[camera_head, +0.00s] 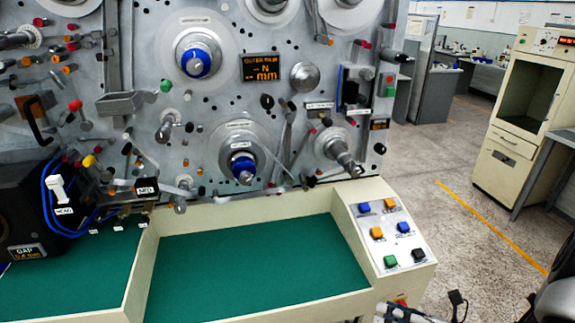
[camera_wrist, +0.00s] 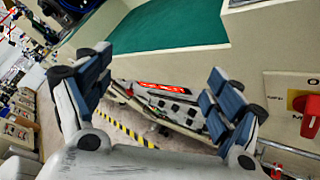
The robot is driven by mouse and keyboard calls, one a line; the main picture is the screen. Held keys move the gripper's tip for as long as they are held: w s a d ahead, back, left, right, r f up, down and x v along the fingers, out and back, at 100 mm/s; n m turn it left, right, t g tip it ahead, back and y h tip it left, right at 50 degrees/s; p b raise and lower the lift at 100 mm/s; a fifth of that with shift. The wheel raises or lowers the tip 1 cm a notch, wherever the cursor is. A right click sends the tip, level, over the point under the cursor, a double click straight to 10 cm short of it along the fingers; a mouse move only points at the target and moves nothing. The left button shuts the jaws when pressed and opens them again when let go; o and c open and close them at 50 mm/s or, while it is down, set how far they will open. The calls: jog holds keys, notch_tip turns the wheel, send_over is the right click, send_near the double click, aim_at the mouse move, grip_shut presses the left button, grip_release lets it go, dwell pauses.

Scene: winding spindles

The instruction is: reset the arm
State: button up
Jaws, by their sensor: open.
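My gripper (camera_wrist: 158,72) shows in the wrist view with its two blue-padded fingers spread wide. Nothing is between them. It is tilted in front of the winding machine's cream lower body, below the green work surface (camera_wrist: 165,25). A red rotary switch (camera_wrist: 305,104) on the cream panel is to the right of the fingers. In the head view, grey and black parts show at the bottom right edge, low beside the machine's corner; I cannot make out the fingers there.
The winding machine's grey face (camera_head: 150,70) carries several spindles, including a blue-capped one (camera_head: 243,170). A sloped button panel (camera_head: 385,232) stands at the right end of the green tray (camera_head: 255,272). Open floor (camera_head: 440,165) lies right, before a cream cabinet (camera_head: 518,120).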

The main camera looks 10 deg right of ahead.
jog(key=s+a+r+n+g+h, duration=0.1)
jog(key=s+a+r+n+g, duration=0.2)
jog(key=a+r+n+g, duration=0.35)
jog(key=s+a+r+n+g+h, duration=0.1)
jog(key=s+a+r+n+g, duration=0.25)
jog(key=a+n, duration=0.5)
jog(key=s+r+n+t+h, duration=0.2)
jog(key=s+r+n+h, duration=0.1)
jog(key=n, duration=0.7)
jog(key=s+r+n+t+h, duration=0.2)
jog(key=s+r+n+h, duration=0.2)
jog(key=n, duration=0.7)
notch_tip(320, 180, up, 3)
jog(key=h, duration=0.2)
jog(key=shift+s+a+h, duration=0.3)
jog(key=shift+a, duration=0.05)
jog(key=shift+c, duration=0.4)
